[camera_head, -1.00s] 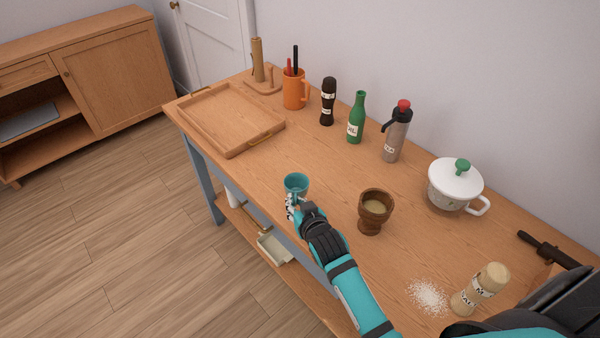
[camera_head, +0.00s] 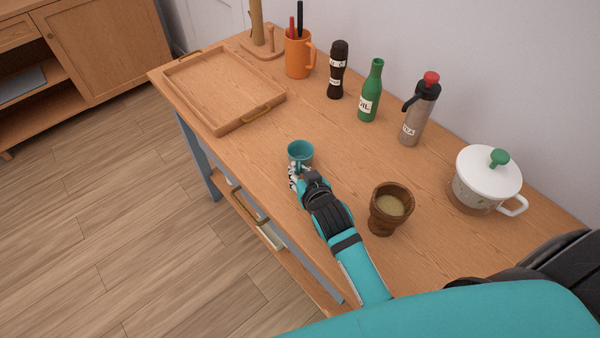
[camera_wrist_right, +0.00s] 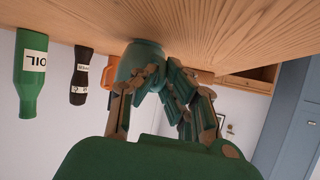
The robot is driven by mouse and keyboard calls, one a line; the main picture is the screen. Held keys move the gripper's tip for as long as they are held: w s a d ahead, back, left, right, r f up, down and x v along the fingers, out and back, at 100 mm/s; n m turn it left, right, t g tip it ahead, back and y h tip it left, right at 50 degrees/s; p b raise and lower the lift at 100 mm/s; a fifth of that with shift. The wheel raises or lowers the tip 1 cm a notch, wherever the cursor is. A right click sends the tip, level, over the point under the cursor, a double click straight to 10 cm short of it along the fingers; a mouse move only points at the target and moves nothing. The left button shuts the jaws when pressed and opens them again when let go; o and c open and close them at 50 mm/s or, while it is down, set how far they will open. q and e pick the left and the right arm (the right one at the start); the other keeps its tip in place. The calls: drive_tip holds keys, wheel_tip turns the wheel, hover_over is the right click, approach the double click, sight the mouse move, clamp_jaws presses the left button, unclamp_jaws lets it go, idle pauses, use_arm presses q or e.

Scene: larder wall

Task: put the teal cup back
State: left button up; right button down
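The teal cup (camera_head: 300,153) stands upright near the front edge of the wooden table, its handle towards my right gripper. My right gripper (camera_head: 297,177) is low at the near side of the cup, its fingers at the handle. In the right wrist view, which is upside down, the cup (camera_wrist_right: 139,58) is beyond the fingers of my right gripper (camera_wrist_right: 160,80). The fingertips come close together and overlap the cup and handle. Whether they grip it cannot be told. The cup seems to rest on the table. My left gripper is not in view.
A wooden tray (camera_head: 222,126) lies empty at the table's left end. Behind stand an orange mug (camera_head: 298,58), dark bottle (camera_head: 337,72), green oil bottle (camera_head: 371,92) and grey flask (camera_head: 417,115). A brown bowl (camera_head: 388,222) and white lidded pot (camera_head: 472,200) stand right of the cup.

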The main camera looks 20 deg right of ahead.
drive_tip(key=c, duration=1.7)
unclamp_jaws()
drive_tip(key=shift+o, duration=1.1)
drive_tip(key=shift+r, duration=0.15)
drive_tip(key=shift+s, duration=0.15)
drive_tip(key=b+v, duration=0.1)
drive_tip(key=v, duration=0.9)
drive_tip(key=shift+s, duration=0.3)
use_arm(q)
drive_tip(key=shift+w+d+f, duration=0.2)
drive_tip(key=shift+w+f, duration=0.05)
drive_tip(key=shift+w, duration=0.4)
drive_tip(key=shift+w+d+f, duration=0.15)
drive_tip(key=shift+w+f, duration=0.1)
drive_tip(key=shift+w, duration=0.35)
use_arm(e)
drive_tip(key=shift+s+r, duration=0.35)
drive_tip(key=shift+s, duration=0.1)
